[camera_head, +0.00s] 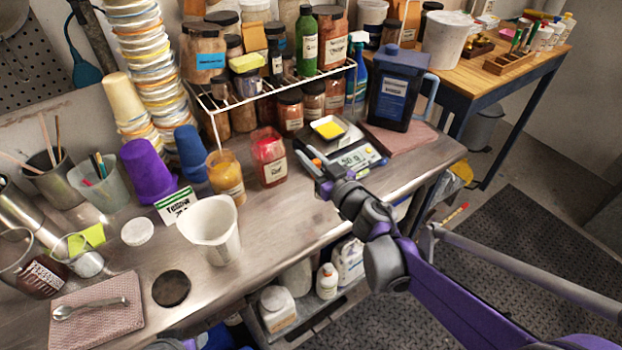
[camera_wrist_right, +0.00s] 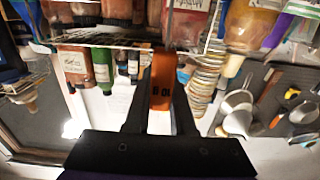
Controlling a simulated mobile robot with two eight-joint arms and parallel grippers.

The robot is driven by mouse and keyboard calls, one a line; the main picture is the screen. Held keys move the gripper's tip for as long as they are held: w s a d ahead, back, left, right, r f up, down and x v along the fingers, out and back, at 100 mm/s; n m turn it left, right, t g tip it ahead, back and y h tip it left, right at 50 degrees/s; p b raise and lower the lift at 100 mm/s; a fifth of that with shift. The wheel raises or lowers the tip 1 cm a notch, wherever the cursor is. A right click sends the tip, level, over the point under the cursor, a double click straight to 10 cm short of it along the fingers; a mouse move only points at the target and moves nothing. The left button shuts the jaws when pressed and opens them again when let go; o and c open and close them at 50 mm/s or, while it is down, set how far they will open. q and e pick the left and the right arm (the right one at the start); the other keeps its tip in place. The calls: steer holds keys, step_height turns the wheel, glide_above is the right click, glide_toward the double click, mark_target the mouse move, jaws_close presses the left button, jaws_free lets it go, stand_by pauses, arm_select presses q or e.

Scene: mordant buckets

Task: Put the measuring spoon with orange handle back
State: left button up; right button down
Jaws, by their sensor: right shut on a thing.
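My right gripper (camera_head: 322,172) is beside the digital scale (camera_head: 350,152) on the steel bench. In the right wrist view, the orange handle (camera_wrist_right: 161,82) of the measuring spoon stands between the two fingers of my right gripper (camera_wrist_right: 160,95), which is shut on it. Only a small orange bit of the handle (camera_head: 316,163) shows in the head view. The spoon's bowl cannot be made out. A dish of yellow powder (camera_head: 329,129) sits on the scale. My left gripper is not in view.
A red-filled jar (camera_head: 268,158) and an orange-yellow jar (camera_head: 226,175) stand left of the gripper. A white beaker (camera_head: 213,230) is nearer the front. A dark jug (camera_head: 397,90) stands behind the scale. The bench's front right is clear.

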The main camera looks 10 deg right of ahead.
step_height(320, 180, down, 5)
steer(key=shift+r+b, duration=0.15)
steer(key=shift+b, duration=0.15)
steer(key=shift+f, duration=0.2)
steer(key=c, duration=0.8)
jaws_free()
steer(key=shift+o, duration=0.2)
